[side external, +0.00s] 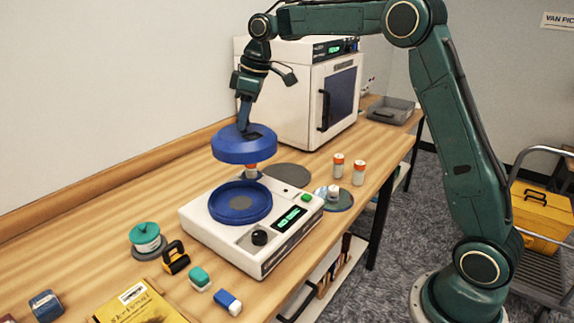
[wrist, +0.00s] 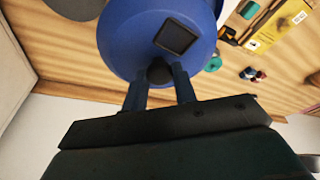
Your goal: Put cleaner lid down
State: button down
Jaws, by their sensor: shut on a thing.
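The blue round cleaner lid (side external: 244,146) hangs in the air just above and behind the cleaner in the side view. My gripper (side external: 245,118) is shut on the lid's knob from above. In the wrist view the lid (wrist: 128,40) fills the top middle, with a dark square on it, and my gripper's fingers (wrist: 160,82) close on its dark knob. The cleaner (side external: 208,228) is a white box with a blue round bowl (side external: 241,202), open on top. The lid looks roughly level.
A flat grey disc (side external: 288,174) lies bare on the bench behind the cleaner. A white oven (side external: 292,100) stands behind. Small items and a yellow book (side external: 138,306) lie in front.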

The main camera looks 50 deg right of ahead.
jog(key=w+d+m+h, duration=0.1)
jog(key=d+m, duration=0.5)
jog(key=d, duration=1.4)
jog(key=shift+w+d+r+m+t+h, duration=0.15)
jog(key=shift+w+r+m+t+h, duration=0.2)
jog(key=shift+w, duration=0.55)
notch_tip(320, 180, down, 16)
jog(key=shift+r, duration=0.2)
jog(key=shift+f, duration=2.15)
jog(key=shift+f, duration=0.15)
jog(key=c, duration=1.1)
grip_release()
